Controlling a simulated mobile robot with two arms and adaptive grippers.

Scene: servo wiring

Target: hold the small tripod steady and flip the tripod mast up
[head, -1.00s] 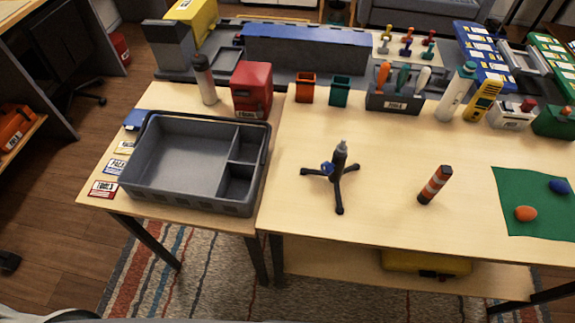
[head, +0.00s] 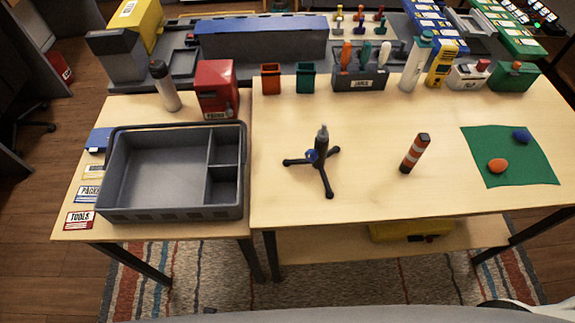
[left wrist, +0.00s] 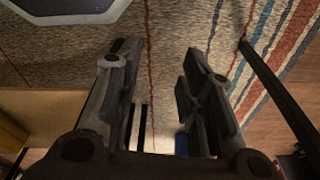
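The small tripod (head: 322,160) stands on the wooden table in the head view, its three dark legs spread. Its short dark mast (head: 322,142) points roughly upright, with a grey tip at the top and a blue knob (head: 311,155) on its left side. No gripper is near it. My left gripper (left wrist: 160,62) shows only in the left wrist view. Its two fingers are apart with nothing between them, over the striped rug. My right gripper is not in view.
A grey divided tray (head: 160,214) sits left of the tripod. A tool holder (head: 358,80) and bins line the back. The table around the tripod is clear.

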